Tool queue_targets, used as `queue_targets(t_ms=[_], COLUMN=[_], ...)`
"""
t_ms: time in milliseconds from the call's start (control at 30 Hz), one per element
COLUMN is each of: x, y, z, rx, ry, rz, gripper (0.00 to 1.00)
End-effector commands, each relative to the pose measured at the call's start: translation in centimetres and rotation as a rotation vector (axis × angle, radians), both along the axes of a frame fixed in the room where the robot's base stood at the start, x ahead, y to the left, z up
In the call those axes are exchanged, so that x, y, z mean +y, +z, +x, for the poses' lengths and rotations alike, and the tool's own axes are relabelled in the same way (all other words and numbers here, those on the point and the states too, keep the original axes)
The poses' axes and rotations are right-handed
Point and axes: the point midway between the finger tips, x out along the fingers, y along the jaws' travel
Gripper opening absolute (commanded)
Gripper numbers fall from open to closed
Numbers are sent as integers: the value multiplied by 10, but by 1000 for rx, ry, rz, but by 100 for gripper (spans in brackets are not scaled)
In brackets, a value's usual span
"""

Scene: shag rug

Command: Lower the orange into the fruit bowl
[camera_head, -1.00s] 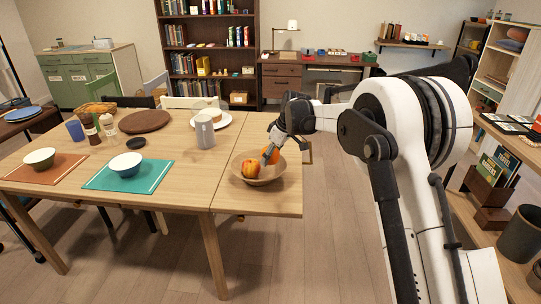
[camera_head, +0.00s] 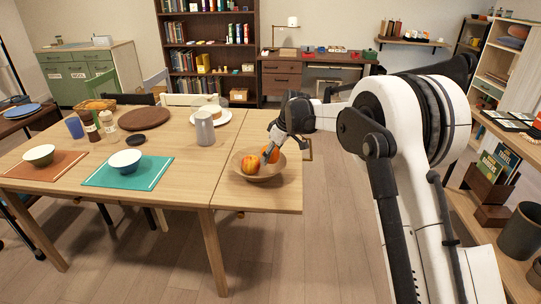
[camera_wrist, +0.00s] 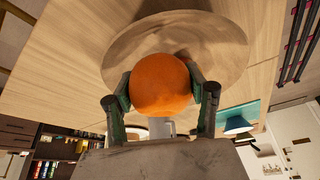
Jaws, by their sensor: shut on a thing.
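The orange (camera_head: 271,153) is held between the two fingers of my gripper (camera_head: 267,155). In the wrist view the orange (camera_wrist: 160,84) fills the gap between the dark green fingertips, which press on it from both sides. The wooden fruit bowl (camera_head: 262,177) stands near the right end of the table. The orange is over the right, far part of the bowl, at about rim height; I cannot tell whether it touches the bowl's inside. In the wrist view the bowl (camera_wrist: 122,48) shows behind the orange.
A grey pitcher (camera_head: 204,129) stands on the table behind and left of the bowl. A teal placemat (camera_head: 102,176) with a white-and-blue bowl (camera_head: 126,161) lies further left. The tabletop (camera_head: 285,196) right of the fruit bowl is bare up to its edge.

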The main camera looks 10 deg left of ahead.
Motion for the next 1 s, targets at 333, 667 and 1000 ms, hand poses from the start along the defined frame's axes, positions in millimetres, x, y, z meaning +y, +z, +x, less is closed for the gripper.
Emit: queue_targets(t_ms=[333, 667, 1000], x=[0, 0, 0], y=[-5, -9, -13], z=[0, 0, 0], rx=[0, 0, 0], ry=[0, 0, 0], rz=[0, 0, 0], gripper=[19, 19, 19])
